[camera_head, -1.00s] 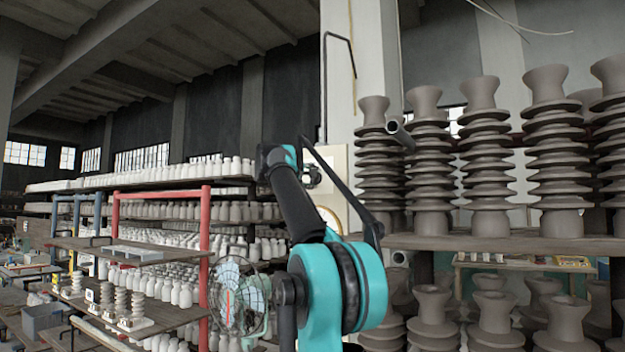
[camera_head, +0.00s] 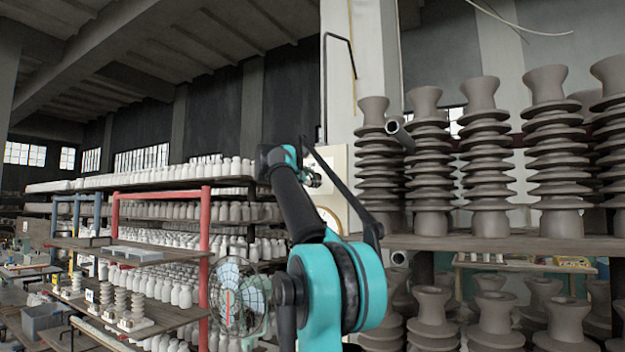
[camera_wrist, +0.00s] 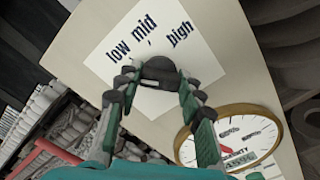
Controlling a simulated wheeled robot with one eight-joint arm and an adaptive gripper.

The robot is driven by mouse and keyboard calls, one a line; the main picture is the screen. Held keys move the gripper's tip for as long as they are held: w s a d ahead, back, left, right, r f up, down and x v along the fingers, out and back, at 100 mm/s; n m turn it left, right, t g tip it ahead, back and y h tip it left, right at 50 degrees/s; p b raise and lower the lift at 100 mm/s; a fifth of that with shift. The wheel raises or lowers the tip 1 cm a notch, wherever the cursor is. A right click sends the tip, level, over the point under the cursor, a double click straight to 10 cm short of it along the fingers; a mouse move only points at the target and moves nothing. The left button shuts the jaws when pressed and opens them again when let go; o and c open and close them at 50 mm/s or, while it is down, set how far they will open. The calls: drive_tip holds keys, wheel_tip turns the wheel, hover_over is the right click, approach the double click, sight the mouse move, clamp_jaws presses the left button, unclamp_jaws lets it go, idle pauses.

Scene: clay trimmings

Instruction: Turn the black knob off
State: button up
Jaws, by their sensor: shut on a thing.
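The black knob (camera_wrist: 160,68) sits on a white label plate (camera_wrist: 191,65) in the wrist view. The label plate is on a beige board (camera_wrist: 238,75), which also shows in the head view (camera_head: 338,160). In the head view my gripper (camera_head: 313,178) is small, in front of the board, and the knob cannot be made out. Which word the knob points at is unclear.
A wire-cage fan (camera_head: 238,297) stands left of my arm. Shelves of white pieces (camera_head: 165,212) are at the left. Stacked grey clay pieces (camera_head: 490,150) stand on a shelf at the right.

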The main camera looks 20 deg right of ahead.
drive_tip(key=n, duration=0.5)
drive_tip(key=shift+n, duration=0.3)
idle(0.4)
drive_tip(key=o, duration=1.2)
drive_tip(key=shift+a, duration=0.1)
drive_tip(key=v, duration=1.2)
